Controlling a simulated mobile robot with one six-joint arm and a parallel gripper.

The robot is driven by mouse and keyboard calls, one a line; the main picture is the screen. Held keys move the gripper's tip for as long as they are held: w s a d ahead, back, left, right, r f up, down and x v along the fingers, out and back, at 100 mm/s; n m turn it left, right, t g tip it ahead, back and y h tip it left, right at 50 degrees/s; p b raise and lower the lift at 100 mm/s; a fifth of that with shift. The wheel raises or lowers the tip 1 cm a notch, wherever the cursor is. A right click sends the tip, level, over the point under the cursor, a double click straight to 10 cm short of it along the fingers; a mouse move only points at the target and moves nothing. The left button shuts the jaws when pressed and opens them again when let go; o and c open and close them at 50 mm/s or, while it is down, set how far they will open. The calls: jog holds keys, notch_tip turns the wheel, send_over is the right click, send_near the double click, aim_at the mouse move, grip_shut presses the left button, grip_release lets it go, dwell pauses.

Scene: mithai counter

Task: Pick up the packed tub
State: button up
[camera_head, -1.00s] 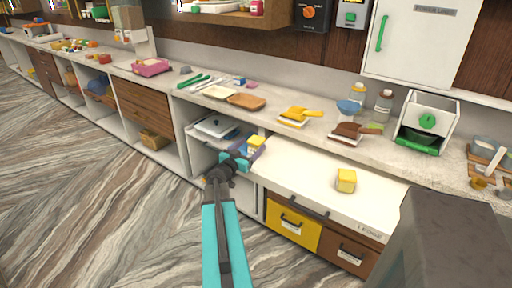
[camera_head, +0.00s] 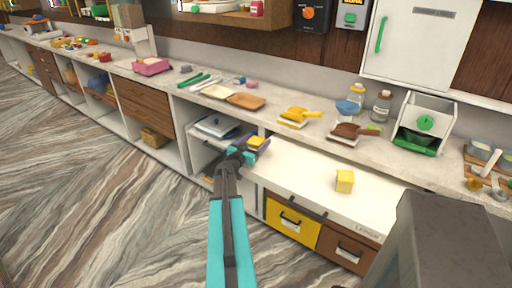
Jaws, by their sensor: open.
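My gripper (camera_head: 243,154), with teal fingertips, is open at the left end of the white lower counter. Just beyond it is a small yellow block-like tub (camera_head: 256,141) on a purple tray (camera_head: 264,148). The gripper partly hides both, and I cannot tell whether it touches them. A second yellow block-like tub (camera_head: 344,181) stands alone on the white lower counter (camera_head: 300,172), well to the right of the gripper. The views do not show clearly which of the two is the packed tub.
A lidded pale container (camera_head: 215,126) sits in the open shelf bay left of the gripper. The white counter around the lone yellow tub is clear.

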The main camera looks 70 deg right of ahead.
dwell(0.3)
jog(key=c, duration=1.1)
jog(key=shift+c, duration=0.2)
jog(key=shift+r, duration=0.15)
jog(key=shift+r+b, duration=0.65)
jog(key=shift+r, duration=0.4)
jog(key=w+a+r+b, duration=0.1)
jog(key=w+a+b, duration=0.1)
jog(key=a, duration=0.5)
jog(key=w+a+r+b, duration=0.1)
jog(key=w+a+b, duration=0.2)
jog(key=a, duration=0.5)
jog(key=shift+w+r, duration=0.3)
jog(key=shift+w, duration=0.3)
jog(key=shift+d, duration=0.1)
